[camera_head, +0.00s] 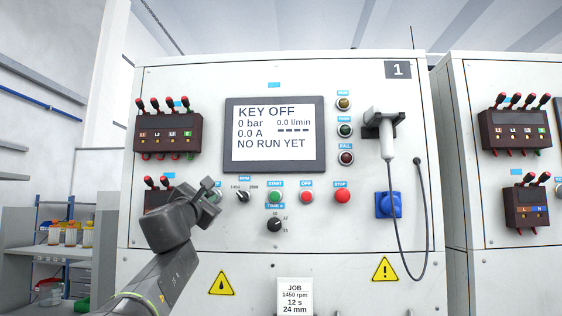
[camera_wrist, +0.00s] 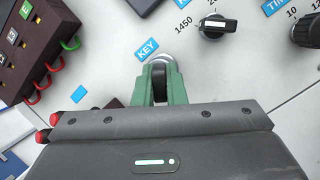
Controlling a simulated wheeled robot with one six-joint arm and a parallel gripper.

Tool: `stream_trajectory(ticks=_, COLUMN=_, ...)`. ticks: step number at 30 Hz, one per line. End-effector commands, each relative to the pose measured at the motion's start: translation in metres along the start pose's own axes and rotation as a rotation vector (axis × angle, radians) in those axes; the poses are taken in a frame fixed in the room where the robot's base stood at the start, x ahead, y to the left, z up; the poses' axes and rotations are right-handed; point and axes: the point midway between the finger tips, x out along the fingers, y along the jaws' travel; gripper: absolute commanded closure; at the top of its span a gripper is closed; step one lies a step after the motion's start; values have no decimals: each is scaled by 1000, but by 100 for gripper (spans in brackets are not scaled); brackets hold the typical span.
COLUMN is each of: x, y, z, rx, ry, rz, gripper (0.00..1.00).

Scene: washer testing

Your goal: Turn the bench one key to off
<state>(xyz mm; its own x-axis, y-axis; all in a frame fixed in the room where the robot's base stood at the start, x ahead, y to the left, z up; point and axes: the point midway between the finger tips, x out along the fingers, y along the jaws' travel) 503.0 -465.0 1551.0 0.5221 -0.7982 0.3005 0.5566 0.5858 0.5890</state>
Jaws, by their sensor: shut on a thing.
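Bench one (camera_head: 200,235) is the white panel marked 1, and its screen (camera_head: 275,135) reads "KEY OFF" and "NO RUN YET". My gripper (camera_head: 212,190) is at the left of the row of controls, and hides most of the key switch in the head view. In the wrist view my gripper's green fingers (camera_wrist: 160,80) are shut on the dark key (camera_wrist: 158,84), below the blue KEY label. The silver collar of the switch (camera_wrist: 159,57) shows just beyond the fingertips. The key's exact angle is hard to tell between the fingers.
The rpm knob (camera_wrist: 213,27) is close to the right of the key. A dark terminal block (camera_wrist: 40,50) with red and green plugs is to the left. Start (camera_head: 275,196), off (camera_head: 306,196) and stop (camera_head: 342,195) buttons are further right. A second bench (camera_head: 500,260) stands at the right.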

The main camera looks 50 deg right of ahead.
Motion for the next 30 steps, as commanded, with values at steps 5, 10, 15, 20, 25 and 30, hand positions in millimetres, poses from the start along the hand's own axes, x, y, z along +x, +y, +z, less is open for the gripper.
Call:
stream_trajectory(ticks=5, x=0, y=0, z=0, rx=-9, ry=1, rz=1, gripper=100)
stream_trajectory(ticks=10, x=0, y=-3, z=-1, rx=-67, ry=7, rz=20, gripper=100)
stream_trajectory(ticks=15, x=0, y=-2, z=0, rx=-253, ry=28, rz=77, gripper=100)
stream_trajectory(ticks=20, x=1, y=0, z=2, rx=-308, ry=35, rz=94, gripper=100)
stream_trajectory(ticks=25, x=1, y=0, z=2, rx=-308, ry=36, rz=94, gripper=100)
stream_trajectory(ticks=30, x=1, y=-2, z=2, rx=-443, ry=49, rz=135, gripper=100)
